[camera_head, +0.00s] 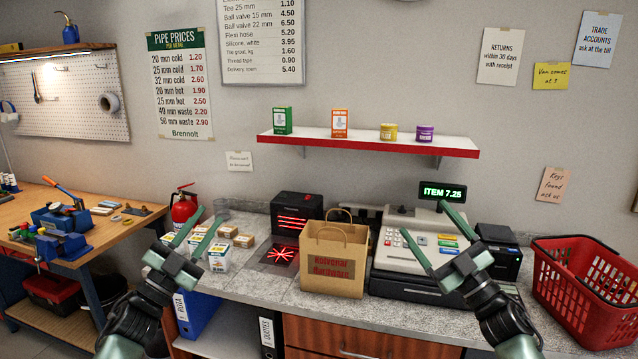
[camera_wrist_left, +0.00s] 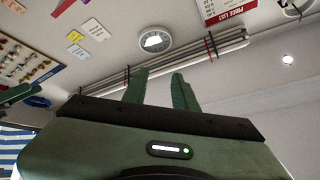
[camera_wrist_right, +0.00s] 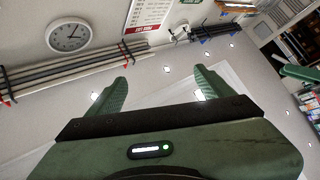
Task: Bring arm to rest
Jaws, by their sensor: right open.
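My left gripper (camera_head: 214,212) is raised in front of the left part of the counter, its fingers pointing up and away. In the left wrist view its two green fingers (camera_wrist_left: 160,85) stand apart with a narrow gap and nothing between them. My right gripper (camera_head: 424,218) is raised in front of the cash register (camera_head: 415,240). In the right wrist view its fingers (camera_wrist_right: 160,85) are wide apart and empty. Both forearms come up from the lower edge of the head view.
The counter (camera_head: 265,290) holds small boxes (camera_head: 219,257), a paper bag (camera_head: 335,258), a black device (camera_head: 297,212) and a red basket (camera_head: 585,290). A workbench (camera_head: 100,225) stands at left. A red-edged shelf (camera_head: 368,145) hangs above.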

